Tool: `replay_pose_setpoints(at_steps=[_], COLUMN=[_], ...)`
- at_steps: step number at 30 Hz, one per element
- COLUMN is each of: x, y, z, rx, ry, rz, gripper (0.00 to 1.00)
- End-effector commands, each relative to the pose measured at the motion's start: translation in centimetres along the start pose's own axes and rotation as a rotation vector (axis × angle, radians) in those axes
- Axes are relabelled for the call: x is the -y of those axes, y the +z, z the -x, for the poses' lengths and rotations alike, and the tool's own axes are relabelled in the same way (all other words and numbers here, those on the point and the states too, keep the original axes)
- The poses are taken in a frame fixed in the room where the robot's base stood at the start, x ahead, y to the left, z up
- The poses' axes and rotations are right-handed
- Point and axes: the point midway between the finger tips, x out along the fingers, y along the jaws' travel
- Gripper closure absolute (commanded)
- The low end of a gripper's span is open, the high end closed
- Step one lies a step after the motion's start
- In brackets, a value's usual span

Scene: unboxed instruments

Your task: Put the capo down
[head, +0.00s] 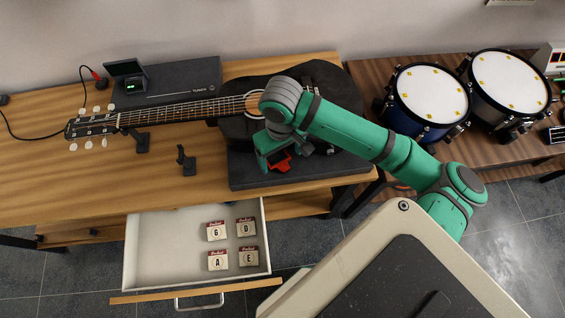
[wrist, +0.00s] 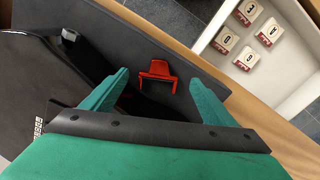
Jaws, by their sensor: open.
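The red capo (wrist: 157,76) shows in the wrist view, beyond and between the two fingertips, on or just above the dark grey mat (wrist: 215,88). My gripper (wrist: 159,82) is open, with clear gaps between the fingers and the capo. In the head view the capo (head: 279,164) is partly hidden by my gripper (head: 270,158), which is low over the front part of the mat (head: 300,177). I cannot tell exactly whether the capo's whole underside touches the mat.
An acoustic guitar (head: 180,109) lies across the bench, its black body close by my gripper. A small black stand-like piece (head: 188,164) is on the wood to the left. An open drawer (head: 158,250) below holds several string packs. Drums (head: 432,93) stand at right.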

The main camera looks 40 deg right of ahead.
Motion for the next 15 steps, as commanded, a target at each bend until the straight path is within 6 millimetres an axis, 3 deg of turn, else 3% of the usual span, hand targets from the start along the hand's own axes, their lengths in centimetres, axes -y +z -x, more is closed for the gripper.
replay_pose_setpoints(at_steps=[6, 15], x=[-0.2, -0.2], y=[-0.1, -0.1], z=[-2.9, -3.5], rx=[0.001, 0.001], ry=[-0.001, 0.000], rz=[-0.002, -0.002], gripper=[0.20, 0.20])
